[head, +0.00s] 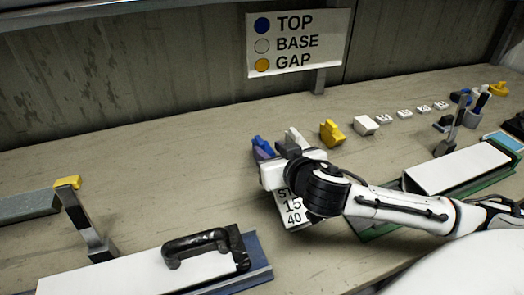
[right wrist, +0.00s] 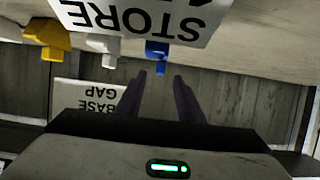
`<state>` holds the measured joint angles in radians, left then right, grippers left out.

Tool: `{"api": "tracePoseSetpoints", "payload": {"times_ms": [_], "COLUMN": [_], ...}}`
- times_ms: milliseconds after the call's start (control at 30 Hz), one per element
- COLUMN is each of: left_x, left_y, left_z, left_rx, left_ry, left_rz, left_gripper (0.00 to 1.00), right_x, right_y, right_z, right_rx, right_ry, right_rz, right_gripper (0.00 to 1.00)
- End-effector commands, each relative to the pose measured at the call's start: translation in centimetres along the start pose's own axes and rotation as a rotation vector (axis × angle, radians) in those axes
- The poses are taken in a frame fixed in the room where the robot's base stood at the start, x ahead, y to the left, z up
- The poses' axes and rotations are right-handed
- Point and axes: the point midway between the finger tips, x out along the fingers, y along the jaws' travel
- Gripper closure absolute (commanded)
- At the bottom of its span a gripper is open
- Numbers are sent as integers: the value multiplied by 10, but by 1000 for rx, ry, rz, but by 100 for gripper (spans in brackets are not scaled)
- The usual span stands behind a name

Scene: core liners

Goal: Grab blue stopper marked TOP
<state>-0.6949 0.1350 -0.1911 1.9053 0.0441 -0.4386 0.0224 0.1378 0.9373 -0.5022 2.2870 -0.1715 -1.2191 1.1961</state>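The blue stopper (head: 261,143) stands on the bench just past my right gripper (head: 275,151) in the head view, partly hidden by it. In the right wrist view the blue stopper (right wrist: 156,50) is just beyond the fingertips, roughly in line with the space between them. The right gripper (right wrist: 159,75) is open, with nothing between its fingers. A white stopper (right wrist: 105,42) and a yellow stopper (right wrist: 47,36) stand in a row beside the blue one. The wall sign (head: 298,42) pairs blue with TOP, white with BASE and yellow with GAP. My left gripper is out of view.
A STORE card (head: 292,210) lies beneath my right wrist. A white block (head: 365,125) and small numbered tags (head: 404,113) continue the row to the right. A black-handled tool (head: 205,248) sits on a tray at front left.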

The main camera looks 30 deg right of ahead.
Motion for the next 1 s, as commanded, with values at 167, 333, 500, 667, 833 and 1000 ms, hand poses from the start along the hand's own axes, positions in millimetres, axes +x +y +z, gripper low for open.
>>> {"api": "tracePoseSetpoints", "payload": {"times_ms": [167,333,500,667,833,1000], "left_x": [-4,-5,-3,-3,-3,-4], "left_y": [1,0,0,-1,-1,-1], "left_z": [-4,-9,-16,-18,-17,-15], "left_rx": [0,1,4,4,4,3], "left_ry": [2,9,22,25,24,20], "left_rz": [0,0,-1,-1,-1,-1], "left_gripper": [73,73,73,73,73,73], "right_x": [22,45,52,52,52,51], "right_y": [0,0,-1,-1,-1,-1], "right_z": [-4,-3,-1,-1,-1,-1], "right_rx": [-1,1,0,0,-1,-1], "right_ry": [2,1,0,0,0,0], "right_rz": [2,1,0,-1,0,0], "right_gripper": [66,66,66,67,96,100]}}
